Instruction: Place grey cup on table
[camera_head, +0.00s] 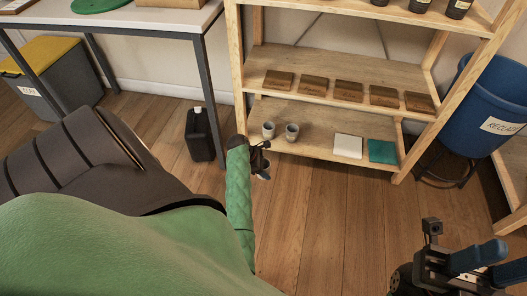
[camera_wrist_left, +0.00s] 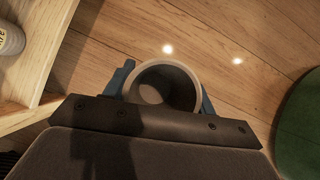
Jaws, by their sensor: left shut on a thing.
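My left gripper (camera_wrist_left: 163,95) is shut on a grey cup (camera_wrist_left: 166,82), with its blue fingers on both sides of the rim. The cup looks empty, and the wooden floor shows beyond it. In the head view my left gripper (camera_head: 263,174) hangs in front of the low shelf, small and partly hidden by its green arm. A table (camera_head: 150,20) with a pale top stands at the upper left. My right gripper (camera_head: 491,264) is at the lower right, with its blue fingers apart and nothing seen between them.
A wooden shelf (camera_head: 317,107) holds two more grey cups (camera_head: 291,132), brown blocks and a white and a teal tile. A blue recycling bin (camera_head: 490,105) stands right, a yellow-lidded bin (camera_head: 45,85) left.

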